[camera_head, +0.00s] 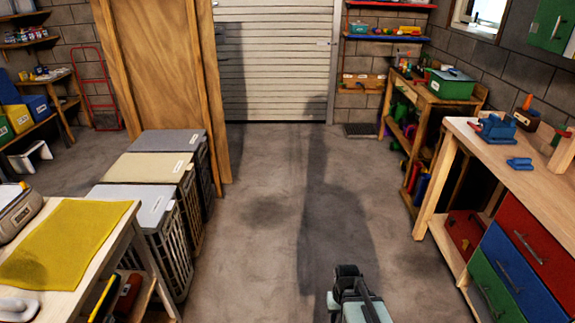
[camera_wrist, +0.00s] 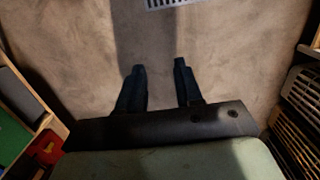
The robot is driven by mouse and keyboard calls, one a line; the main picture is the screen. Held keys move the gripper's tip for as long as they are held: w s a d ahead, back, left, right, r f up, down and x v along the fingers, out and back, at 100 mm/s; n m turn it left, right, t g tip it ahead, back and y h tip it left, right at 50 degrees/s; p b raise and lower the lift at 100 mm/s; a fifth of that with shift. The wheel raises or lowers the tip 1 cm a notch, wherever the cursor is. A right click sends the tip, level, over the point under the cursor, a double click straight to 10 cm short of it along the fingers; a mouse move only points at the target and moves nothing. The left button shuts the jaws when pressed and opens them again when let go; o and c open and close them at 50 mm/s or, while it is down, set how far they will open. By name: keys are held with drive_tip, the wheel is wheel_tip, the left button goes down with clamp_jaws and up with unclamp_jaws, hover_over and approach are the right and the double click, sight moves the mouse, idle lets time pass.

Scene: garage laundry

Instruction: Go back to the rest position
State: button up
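My gripper (camera_wrist: 159,66) shows in the wrist view as two dark fingers with a clear gap between them. It is open, and nothing is between the fingers. Bare concrete floor (camera_wrist: 85,50) lies behind them. In the head view, a dark and pale-green end part of my arm (camera_head: 356,296) shows at the bottom, right of the middle, over the floor aisle. The fingers cannot be made out there.
Lidded laundry hampers (camera_head: 152,205) and a table with a yellow cloth (camera_head: 66,245) stand on the left. A wooden workbench (camera_head: 515,175) with coloured drawers stands on the right. The aisle floor (camera_head: 265,215) between them is clear up to the shutter door (camera_head: 275,65).

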drive_tip(key=s+f+g, duration=0.3)
drive_tip(key=s+f, duration=0.5)
drive_tip(key=s, duration=0.5)
drive_tip(key=s+f+g, duration=0.2)
drive_tip(key=s+f, duration=0.6)
drive_tip(key=s, duration=0.5)
drive_tip(key=shift+g, duration=0.4)
